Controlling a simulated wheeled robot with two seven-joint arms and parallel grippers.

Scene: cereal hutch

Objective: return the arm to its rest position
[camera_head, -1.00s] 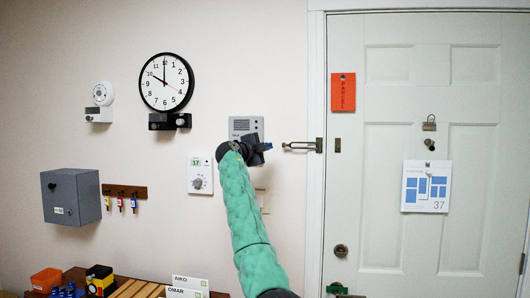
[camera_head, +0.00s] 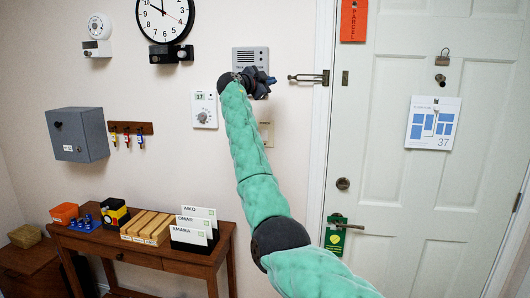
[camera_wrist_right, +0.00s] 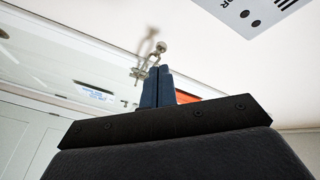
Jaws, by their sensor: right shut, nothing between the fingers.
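My right arm in its green sleeve reaches up the middle of the head view. My right gripper (camera_head: 262,82) is at the wall, just in front of the lower part of the grey intercom panel (camera_head: 250,56), hiding part of it. In the right wrist view its two blue fingers (camera_wrist_right: 157,86) are together with nothing between them. The metal door latch (camera_head: 308,78) is to the right of the gripper in the head view. A latch-like metal piece (camera_wrist_right: 150,58) shows beyond the fingertips in the wrist view. My left gripper is not in view.
A thermostat (camera_head: 203,110) and a switch plate (camera_head: 265,133) are near the forearm. A wooden table (camera_head: 140,252) with card holders (camera_head: 195,226) stands below left. The white door (camera_head: 400,200) is at right. A grey box (camera_head: 77,135) hangs at left.

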